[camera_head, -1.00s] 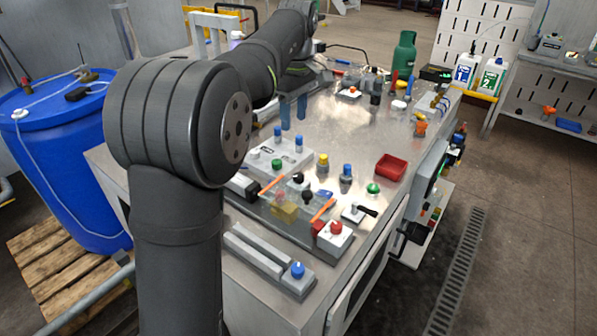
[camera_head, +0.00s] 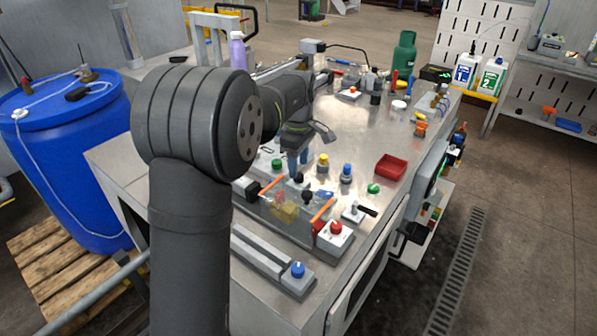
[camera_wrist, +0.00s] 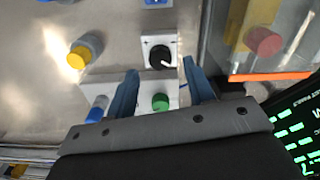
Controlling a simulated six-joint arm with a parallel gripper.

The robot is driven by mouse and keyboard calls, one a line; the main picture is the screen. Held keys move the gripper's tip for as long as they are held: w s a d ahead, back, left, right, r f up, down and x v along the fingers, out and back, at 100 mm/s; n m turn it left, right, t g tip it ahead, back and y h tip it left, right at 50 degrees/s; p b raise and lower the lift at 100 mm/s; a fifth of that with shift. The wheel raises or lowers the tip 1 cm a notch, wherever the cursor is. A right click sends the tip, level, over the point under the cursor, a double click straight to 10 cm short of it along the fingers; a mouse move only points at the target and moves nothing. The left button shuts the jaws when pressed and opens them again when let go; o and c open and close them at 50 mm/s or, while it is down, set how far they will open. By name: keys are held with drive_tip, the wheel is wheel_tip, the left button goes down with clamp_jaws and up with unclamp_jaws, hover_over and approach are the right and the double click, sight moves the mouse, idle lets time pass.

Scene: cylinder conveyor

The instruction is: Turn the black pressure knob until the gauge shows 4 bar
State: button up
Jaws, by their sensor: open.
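The black knob (camera_wrist: 160,56), with a white pointer mark, sits on a square white plate in the wrist view. In the head view a small black knob (camera_head: 298,179) just below the fingertips appears to be the same one. My gripper (camera_wrist: 160,88) is open and empty, its blue fingers wide apart. The knob lies beyond the fingertips in the wrist view, not between them. In the head view my gripper (camera_head: 298,172) points down over the bench, close to the knob. I cannot make out a gauge or a pressure reading.
A green button (camera_wrist: 160,102) and a blue knob (camera_wrist: 97,112) are near the fingers. A yellow-topped button (camera_wrist: 82,54) stands at the left. A clear box (camera_head: 285,208) with orange edges stands close to the knob. A red tray (camera_head: 391,167) lies farther right.

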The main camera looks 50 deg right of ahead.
drive_tip(key=shift+f, duration=1.7)
drive_tip(key=c, duration=1)
drive_tip(key=shift+m, duration=0.3)
